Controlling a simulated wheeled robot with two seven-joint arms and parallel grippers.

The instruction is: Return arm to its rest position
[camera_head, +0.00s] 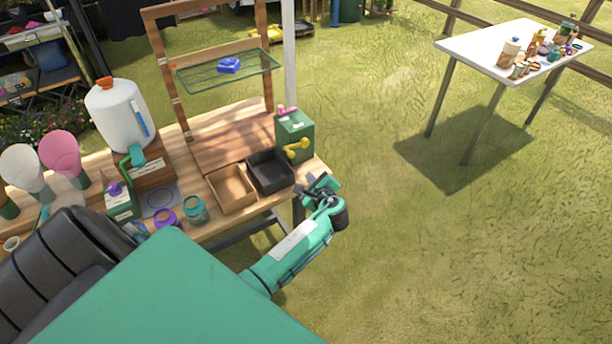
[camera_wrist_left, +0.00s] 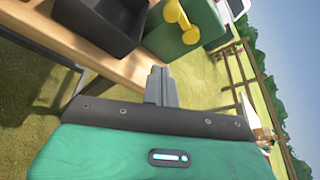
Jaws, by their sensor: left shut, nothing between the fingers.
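My left arm (camera_head: 290,256), green with a dark wrist, reaches up from the bottom middle of the head view. My left gripper (camera_head: 318,184) is at the front right corner of the wooden workbench (camera_head: 215,232), close to the black tray and the green box. In the left wrist view the fingers (camera_wrist_left: 160,84) are together with nothing between them. The bench edge, black tray and green box lie beyond the fingertips there. My right gripper is not in view.
A black tray (camera_head: 270,172), a wooden tray (camera_head: 232,188) and a green box (camera_head: 294,138) with a yellow handle stand near the bench's right end. A white dispenser (camera_head: 120,115) and jars are further left. A white table (camera_head: 500,48) stands far right. The grass between is open.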

